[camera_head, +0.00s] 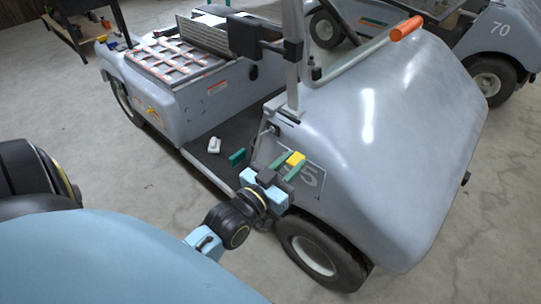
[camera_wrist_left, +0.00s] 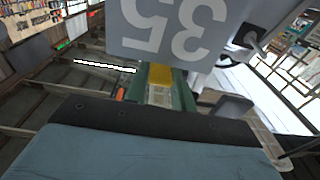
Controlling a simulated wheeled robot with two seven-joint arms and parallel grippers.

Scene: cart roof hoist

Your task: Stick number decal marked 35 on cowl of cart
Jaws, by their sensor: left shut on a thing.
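The grey decal with white digits 35 (camera_head: 312,181) is at the side of the cowl (camera_head: 390,130) of the pale grey cart, above the front wheel. My left gripper (camera_head: 287,168) has green fingers and is shut on a yellow tab (camera_head: 295,159) at the decal's edge. In the left wrist view, the decal (camera_wrist_left: 170,42) stands beyond the fingertips with its digits upside down, and the yellow tab (camera_wrist_left: 161,75) is between the green fingers. I cannot tell whether the decal's back touches the cowl. The gripper and arm hide part of the decal in the head view. My right gripper is not in view.
A white item (camera_head: 215,145) and a green block (camera_head: 237,157) lie on the cart's floor. The front wheel (camera_head: 312,256) is just below the gripper. A windshield post (camera_head: 293,60) rises behind it. Another cart marked 70 (camera_head: 500,29) stands at the upper right.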

